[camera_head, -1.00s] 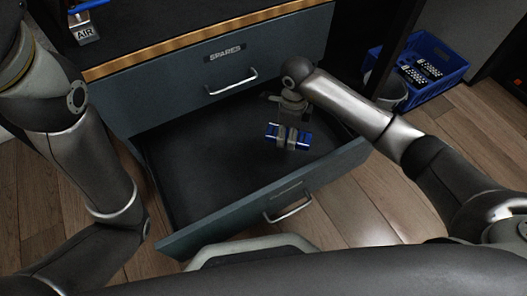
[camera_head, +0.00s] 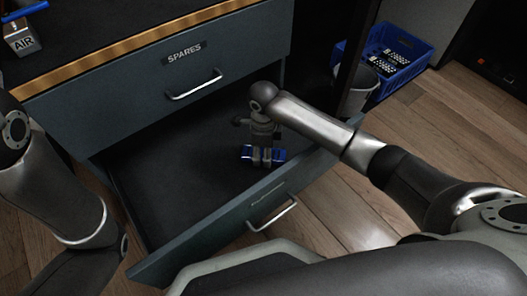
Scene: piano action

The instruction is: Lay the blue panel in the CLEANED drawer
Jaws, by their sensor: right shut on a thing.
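The lower drawer (camera_head: 175,195) is pulled out, and its dark inside looks empty apart from what I hold. The label on its front is too small to read. My right gripper (camera_head: 262,158) reaches into the drawer and is shut on the blue panel (camera_head: 247,152).
Above is a shut drawer labelled SPARES (camera_head: 187,54). A block marked AIR (camera_head: 22,40) stands on the dark bench top. A blue crate (camera_head: 405,72) with black-and-white parts and a grey bin (camera_head: 355,92) stand on the wooden floor at the right.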

